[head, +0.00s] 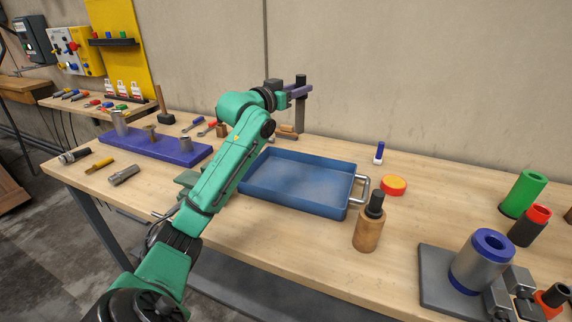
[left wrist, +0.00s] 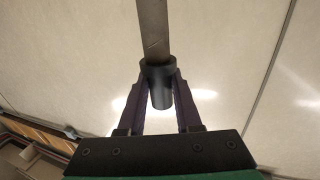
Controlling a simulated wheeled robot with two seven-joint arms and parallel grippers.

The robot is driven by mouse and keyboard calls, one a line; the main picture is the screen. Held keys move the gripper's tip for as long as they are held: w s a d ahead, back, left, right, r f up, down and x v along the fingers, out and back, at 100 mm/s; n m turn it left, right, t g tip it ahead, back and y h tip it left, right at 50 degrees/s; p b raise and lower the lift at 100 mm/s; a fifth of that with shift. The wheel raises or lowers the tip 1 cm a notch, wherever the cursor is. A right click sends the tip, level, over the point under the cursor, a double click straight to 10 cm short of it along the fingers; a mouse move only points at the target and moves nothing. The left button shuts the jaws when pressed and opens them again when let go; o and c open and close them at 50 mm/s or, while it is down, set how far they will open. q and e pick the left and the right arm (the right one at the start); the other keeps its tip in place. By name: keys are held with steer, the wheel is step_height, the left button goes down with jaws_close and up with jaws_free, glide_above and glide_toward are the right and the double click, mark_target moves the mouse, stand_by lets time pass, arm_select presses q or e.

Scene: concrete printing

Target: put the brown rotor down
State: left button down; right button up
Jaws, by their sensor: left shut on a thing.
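The brown rotor (head: 300,117) is a thin brownish-grey rod with a black end. My left gripper (head: 298,92) is shut around its black end, and the rod hangs upright from the jaws. In the left wrist view the jaws (left wrist: 160,98) close on the black collar, and the rod (left wrist: 152,30) runs away from them. In the head view the rod's lower end is above or near the back of the workbench (head: 300,245), behind the blue tray (head: 290,182). I cannot tell whether it touches anything. My right gripper is not in view.
A brown cylinder with a black top (head: 369,230) stands right of the tray. A purple block (head: 160,147) holds metal parts at left. A red-yellow disc (head: 393,186), a green cylinder (head: 523,194) and a grey-blue cylinder on a stand (head: 480,262) are at right. The front middle is clear.

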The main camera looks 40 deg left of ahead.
mark_target(303, 118)
arm_select(q)
steer(key=f, duration=0.2)
steer(key=d+f, duration=0.1)
steer(key=f, duration=0.5)
steer(key=shift+d+f, duration=0.1)
steer(key=shift+d, duration=0.05)
step_height(303, 118, down, 10)
steer(key=shift+a+p, duration=0.25)
steer(key=shift+p, duration=0.05)
steer(key=c, duration=0.8)
jaws_free()
steer(key=shift+o, duration=1)
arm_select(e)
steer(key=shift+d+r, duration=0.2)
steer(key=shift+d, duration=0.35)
